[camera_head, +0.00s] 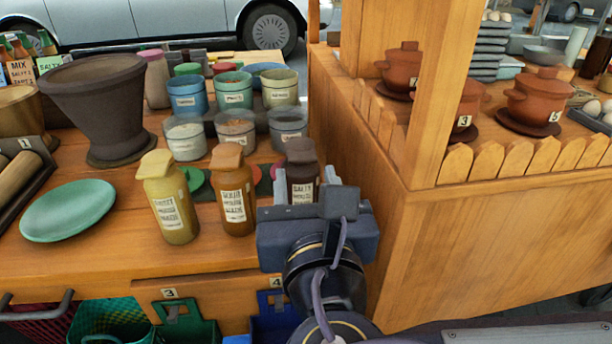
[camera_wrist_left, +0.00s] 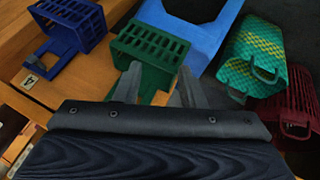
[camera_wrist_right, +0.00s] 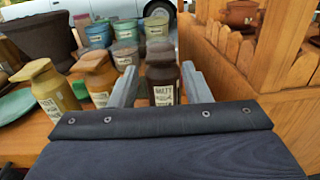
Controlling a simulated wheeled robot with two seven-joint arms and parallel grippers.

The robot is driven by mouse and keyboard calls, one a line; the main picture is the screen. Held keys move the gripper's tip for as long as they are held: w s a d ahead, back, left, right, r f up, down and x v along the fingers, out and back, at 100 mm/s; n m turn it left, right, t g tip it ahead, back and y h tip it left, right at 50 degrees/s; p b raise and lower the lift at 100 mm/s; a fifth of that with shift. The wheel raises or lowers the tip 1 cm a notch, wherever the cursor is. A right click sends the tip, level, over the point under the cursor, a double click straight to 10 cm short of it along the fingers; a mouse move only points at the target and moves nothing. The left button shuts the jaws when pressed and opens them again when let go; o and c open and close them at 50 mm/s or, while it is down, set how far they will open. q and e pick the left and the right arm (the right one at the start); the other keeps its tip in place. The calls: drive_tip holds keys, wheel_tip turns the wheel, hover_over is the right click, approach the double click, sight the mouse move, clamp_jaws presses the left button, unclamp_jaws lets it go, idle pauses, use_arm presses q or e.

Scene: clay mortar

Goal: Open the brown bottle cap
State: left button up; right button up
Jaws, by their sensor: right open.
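A dark brown bottle (camera_head: 300,168) with a matching brown cap (camera_head: 299,150) stands upright on the wooden counter, its label facing me. An amber bottle (camera_head: 233,195) and a yellow bottle (camera_head: 170,205) stand to its left, both capped. My right gripper (camera_wrist_right: 160,75) is open and empty. In the right wrist view its fingers appear on either side of the dark brown bottle (camera_wrist_right: 162,78), which looks just beyond them; contact is not visible. In the head view this gripper hides the bottle's lower part. My left gripper (camera_wrist_left: 157,84) is open and empty above baskets, outside the head view.
A green plate (camera_head: 68,210) and a large dark mortar (camera_head: 100,105) are on the left. Several labelled jars stand behind the bottles. A wooden partition (camera_head: 350,170) rises close right of my right gripper. A green basket (camera_wrist_left: 147,50) hangs at the counter front.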

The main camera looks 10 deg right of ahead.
sight(303, 161)
drive_tip(key=shift+w+d+b, duration=0.1)
drive_tip(key=shift+w+b, duration=0.2)
drive_tip(key=shift+w, duration=1.55)
